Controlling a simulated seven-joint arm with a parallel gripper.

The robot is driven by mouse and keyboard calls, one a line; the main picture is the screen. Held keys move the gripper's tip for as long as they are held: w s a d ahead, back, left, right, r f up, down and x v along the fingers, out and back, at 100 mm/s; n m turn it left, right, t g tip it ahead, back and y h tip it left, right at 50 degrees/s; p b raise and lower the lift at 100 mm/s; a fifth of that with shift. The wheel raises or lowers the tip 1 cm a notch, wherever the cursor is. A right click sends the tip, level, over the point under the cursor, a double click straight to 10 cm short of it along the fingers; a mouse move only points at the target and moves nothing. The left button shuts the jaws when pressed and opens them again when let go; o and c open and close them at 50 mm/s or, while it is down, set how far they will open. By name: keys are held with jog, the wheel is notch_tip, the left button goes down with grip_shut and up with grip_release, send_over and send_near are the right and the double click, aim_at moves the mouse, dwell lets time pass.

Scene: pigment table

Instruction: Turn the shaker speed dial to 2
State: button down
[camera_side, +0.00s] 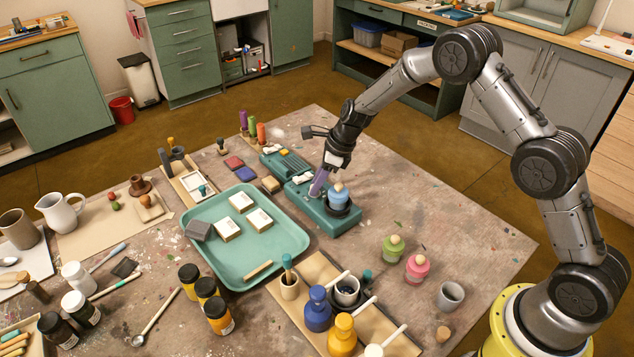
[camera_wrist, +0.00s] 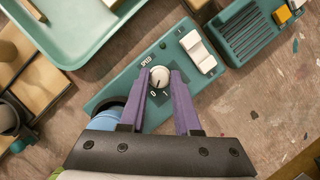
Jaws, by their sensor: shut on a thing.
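The shaker (camera_side: 345,226) is a teal box on the table with a blue jar (camera_side: 339,197) standing in its round holder. In the wrist view its teal top (camera_wrist: 128,88) carries the word SPEED and a round white speed dial (camera_wrist: 159,76) on a dark plate. The figures 0 and 1 show below the dial; other figures are hidden or unreadable. I cannot tell for sure where the dial's pointer stands. My gripper (camera_wrist: 161,79) has its purple fingers shut on the dial, one on each side. In the side view my gripper (camera_side: 317,188) points down at the shaker and hides the dial.
A white rocker switch (camera_wrist: 198,51) sits right of the dial. A teal device with a slotted top (camera_side: 286,163) stands behind the shaker. A teal tray (camera_side: 292,256) with white blocks lies to the left. Green (camera_side: 393,248) and pink (camera_side: 417,268) jars stand in front.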

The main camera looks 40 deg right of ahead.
jog(key=shift+n, duration=0.3)
jog(key=n+g, duration=0.1)
jog(key=n, duration=0.2)
jog(key=shift+w+d+y, duration=0.1)
jog(key=shift+y, duration=0.3)
jog(key=n, duration=0.2)
jog(key=n+g, duration=0.1)
jog(key=n, duration=0.1)
jog(key=shift+w+g+y, duration=0.1)
jog(key=shift+g+y, duration=0.2)
jog(key=n+g, duration=0.1)
jog(key=n, duration=0.3)
jog(key=shift+w+g, duration=0.1)
jog(key=shift+g, duration=0.3)
jog(key=shift+w+r+n+g+h, duration=0.1)
jog(key=shift+n+g+h, duration=0.2)
jog(key=shift+n, duration=0.75)
jog(key=shift+n+g+h, duration=0.2)
jog(key=shift+n+g, duration=0.1)
jog(key=shift+n, duration=0.75)
jog(key=c, duration=0.6)
grip_release()
